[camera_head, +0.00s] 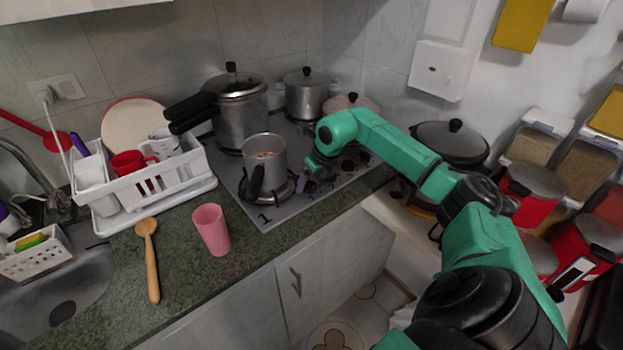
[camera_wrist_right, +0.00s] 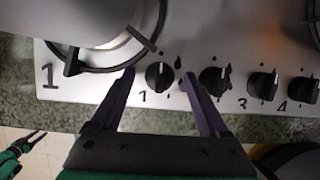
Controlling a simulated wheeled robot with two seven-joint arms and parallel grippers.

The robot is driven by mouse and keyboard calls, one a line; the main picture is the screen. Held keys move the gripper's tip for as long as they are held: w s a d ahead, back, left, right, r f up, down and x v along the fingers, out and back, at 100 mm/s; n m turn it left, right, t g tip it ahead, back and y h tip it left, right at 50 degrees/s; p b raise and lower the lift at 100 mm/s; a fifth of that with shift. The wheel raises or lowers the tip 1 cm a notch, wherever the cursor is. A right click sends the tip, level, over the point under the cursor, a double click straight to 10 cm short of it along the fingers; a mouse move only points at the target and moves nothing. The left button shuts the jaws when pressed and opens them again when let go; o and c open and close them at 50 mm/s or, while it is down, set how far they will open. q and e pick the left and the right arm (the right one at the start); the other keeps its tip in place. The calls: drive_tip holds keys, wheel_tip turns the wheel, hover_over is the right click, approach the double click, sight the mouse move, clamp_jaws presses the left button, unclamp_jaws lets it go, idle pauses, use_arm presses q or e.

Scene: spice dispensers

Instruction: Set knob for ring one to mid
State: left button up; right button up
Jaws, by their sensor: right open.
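The knob for ring one (camera_wrist_right: 159,76) is a round black knob with a raised ridge running roughly up and down, above a printed 1 on the steel hob (camera_wrist_right: 232,45). My right gripper (camera_wrist_right: 158,74) is open, its purple fingertips on either side of that knob; I cannot tell whether they touch it. In the head view my right gripper (camera_head: 306,178) is at the hob's front edge, and the arm hides part of the knob row. Ring one (camera_wrist_right: 100,25) is at the upper left of the wrist view. My left gripper (camera_wrist_right: 30,141) shows partly at that view's lower left.
A second knob (camera_wrist_right: 214,81) stands close to my right finger, with knobs three (camera_wrist_right: 262,86) and four (camera_wrist_right: 303,91) further right. A saucepan (camera_head: 264,160) sits on ring one near my gripper. A pink cup (camera_head: 211,230) stands on the counter to the left.

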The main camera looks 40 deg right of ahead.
drive_tip(key=shift+c, duration=0.8)
drive_tip(key=shift+w, duration=0.1)
clamp_jaws()
use_arm(q)
drive_tip(key=shift+s, duration=0.35)
use_arm(e)
drive_tip(key=shift+m, duration=0.4)
drive_tip(key=shift+a+m+h, duration=0.1)
drive_tip(key=shift+m+h, duration=0.5)
drive_tip(key=shift+m, duration=0.3)
use_arm(q)
drive_tip(key=shift+s+f, duration=0.1)
drive_tip(key=shift+f, duration=0.1)
use_arm(e)
drive_tip(key=m, duration=0.2)
drive_tip(key=m+g+h, duration=0.1)
drive_tip(key=m, duration=0.1)
drive_tip(key=shift+w+m+h, duration=0.1)
drive_tip(key=shift+m+h, duration=0.2)
drive_tip(key=shift+m, duration=0.1)
